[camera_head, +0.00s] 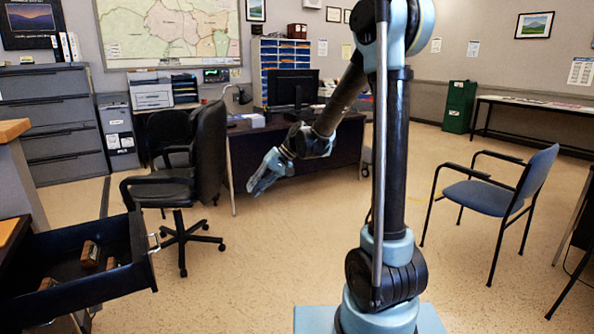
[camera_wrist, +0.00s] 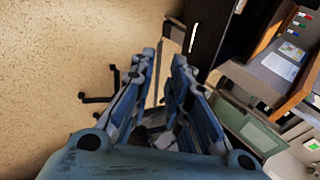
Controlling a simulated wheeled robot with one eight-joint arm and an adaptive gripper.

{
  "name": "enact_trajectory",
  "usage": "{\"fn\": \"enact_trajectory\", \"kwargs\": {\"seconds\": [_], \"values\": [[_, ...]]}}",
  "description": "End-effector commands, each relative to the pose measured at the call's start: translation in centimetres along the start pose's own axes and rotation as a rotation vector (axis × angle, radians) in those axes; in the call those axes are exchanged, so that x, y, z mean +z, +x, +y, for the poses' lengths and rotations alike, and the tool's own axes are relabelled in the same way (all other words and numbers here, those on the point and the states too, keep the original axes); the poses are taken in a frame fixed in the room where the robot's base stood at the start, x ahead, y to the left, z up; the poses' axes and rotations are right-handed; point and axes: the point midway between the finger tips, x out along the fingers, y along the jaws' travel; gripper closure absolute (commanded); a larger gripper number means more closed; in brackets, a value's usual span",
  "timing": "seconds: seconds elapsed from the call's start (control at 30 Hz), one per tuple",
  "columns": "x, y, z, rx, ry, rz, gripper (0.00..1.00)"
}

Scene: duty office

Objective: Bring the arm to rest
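My arm stands at the centre right of the head view, its forearm reaching left and down. My gripper (camera_head: 258,184) hangs in the air in front of the dark desk (camera_head: 315,160), to the right of the black office chair. In the wrist view my gripper (camera_wrist: 165,58) shows two blue fingers with a gap between their tips. The floor and furniture show past them. No object is visible between the fingers, so it looks open and empty.
An open dark drawer (camera_head: 60,299) at the lower left holds several brown items. A black office chair (camera_head: 180,185) stands left of my gripper, and a blue chair (camera_head: 485,198) stands at right. Floor (camera_head: 250,270) is clear between the drawer and my base.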

Motion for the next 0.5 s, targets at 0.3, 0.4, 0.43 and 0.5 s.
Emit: {"fn": "enact_trajectory", "kwargs": {"seconds": [0.3,0.4,0.43,0.5], "values": [[5.9,-5.9,3.4,0.153,0.031,0.058,0.84],[7.8,-7.5,4.6,0.202,0.042,0.074,0.84],[8.5,-7.9,4.9,0.215,0.045,0.079,0.84],[9.9,-8.8,5.8,0.250,0.053,0.089,0.84]]}}
